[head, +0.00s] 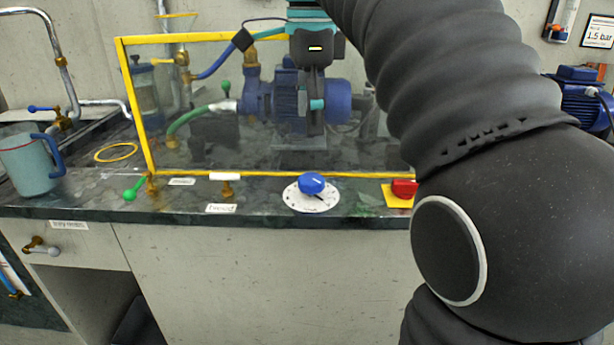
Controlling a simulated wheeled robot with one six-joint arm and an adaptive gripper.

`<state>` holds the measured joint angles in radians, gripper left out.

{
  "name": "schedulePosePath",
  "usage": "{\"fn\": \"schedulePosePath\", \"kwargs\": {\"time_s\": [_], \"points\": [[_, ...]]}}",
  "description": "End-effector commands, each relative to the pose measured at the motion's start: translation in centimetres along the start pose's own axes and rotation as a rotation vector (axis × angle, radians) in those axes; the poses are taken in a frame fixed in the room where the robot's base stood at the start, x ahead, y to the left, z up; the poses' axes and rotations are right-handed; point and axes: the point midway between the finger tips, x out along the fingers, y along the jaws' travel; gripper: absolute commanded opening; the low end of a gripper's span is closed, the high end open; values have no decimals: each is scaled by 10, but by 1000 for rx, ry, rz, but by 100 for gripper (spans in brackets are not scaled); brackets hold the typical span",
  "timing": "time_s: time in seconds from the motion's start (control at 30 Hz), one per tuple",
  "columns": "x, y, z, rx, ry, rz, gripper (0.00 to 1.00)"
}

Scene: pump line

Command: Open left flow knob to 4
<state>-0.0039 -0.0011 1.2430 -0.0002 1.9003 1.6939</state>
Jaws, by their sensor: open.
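A blue knob (312,183) with a pale pointer mark sits on a round white dial (312,203) on the front strip of the dark counter. The dial's numbers are too small to read, so I cannot tell its setting. My gripper (316,128) points down above the knob and apart from it. It is seen nearly edge-on, open, with nothing visible in it. My arm covers the right side of the counter, so I cannot see whether another flow knob is there.
A yellow-framed clear guard (280,172) stands behind the dial, with a blue pump (285,98) behind it. A red knob on a yellow plate (403,190) is to the right. A green-handled valve (133,190) and a mug (28,165) are to the left.

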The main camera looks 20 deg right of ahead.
Motion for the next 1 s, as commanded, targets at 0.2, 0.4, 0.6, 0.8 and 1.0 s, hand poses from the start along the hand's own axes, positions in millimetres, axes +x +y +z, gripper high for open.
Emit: {"fn": "schedulePosePath", "kwargs": {"time_s": [0.2, 0.4, 0.6, 0.8, 1.0], "points": [[45, 1, 0, -2, 0, 2, 73], [79, 1, 0, -3, 0, 0, 73], [101, 0, 0, -3, 0, -1, 73], [108, 0, 0, -3, 0, -1, 73], [108, 0, 0, -3, 0, -2, 73]]}}
